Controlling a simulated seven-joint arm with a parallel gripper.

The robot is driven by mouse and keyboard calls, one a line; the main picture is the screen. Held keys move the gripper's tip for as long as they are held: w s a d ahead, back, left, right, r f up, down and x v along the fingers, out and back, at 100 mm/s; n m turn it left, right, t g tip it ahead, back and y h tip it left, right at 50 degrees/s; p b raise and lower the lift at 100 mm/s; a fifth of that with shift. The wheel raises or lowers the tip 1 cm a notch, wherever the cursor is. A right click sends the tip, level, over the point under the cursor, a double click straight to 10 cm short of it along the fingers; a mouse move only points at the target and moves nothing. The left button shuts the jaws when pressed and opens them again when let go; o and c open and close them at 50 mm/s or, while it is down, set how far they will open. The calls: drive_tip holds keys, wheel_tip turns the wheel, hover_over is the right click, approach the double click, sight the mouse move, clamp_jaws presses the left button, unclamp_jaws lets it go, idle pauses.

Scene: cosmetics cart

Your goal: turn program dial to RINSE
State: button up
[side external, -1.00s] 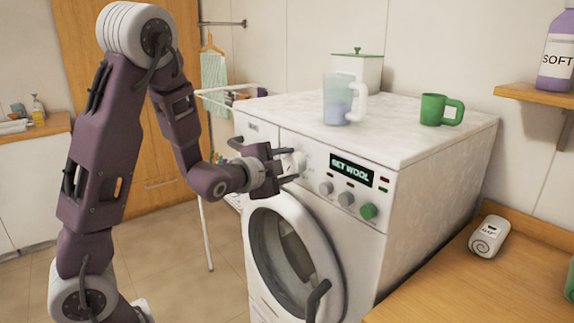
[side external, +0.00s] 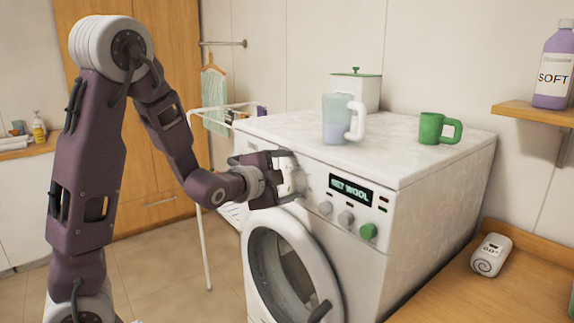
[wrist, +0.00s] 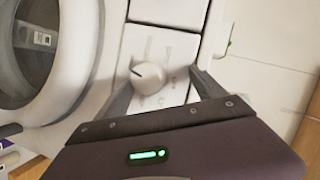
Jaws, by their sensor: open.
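The white program dial (wrist: 150,79) is on the panel of the washing machine (side external: 420,200). In the wrist view it sits between my gripper's two fingers, nearer the left one, with a dark mark pointing to the upper left. My gripper (side external: 286,176) is open around the dial, and I cannot tell whether a finger touches it. In the side view the gripper hides most of the dial. The display (side external: 351,190) appears to read "SET WOOL" in green. The labels around the dial are too faint to read.
Small knobs (side external: 346,218) and a green knob (side external: 368,231) sit below the display. The round door (side external: 318,245) is below my gripper. A jug (side external: 337,120), a green mug (side external: 432,128) and a lidded canister (side external: 366,92) stand on top. A drying rack (side external: 207,190) stands behind.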

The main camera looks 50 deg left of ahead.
wheel_tip(320, 180, up, 8)
drive_tip(key=shift+a, duration=0.2)
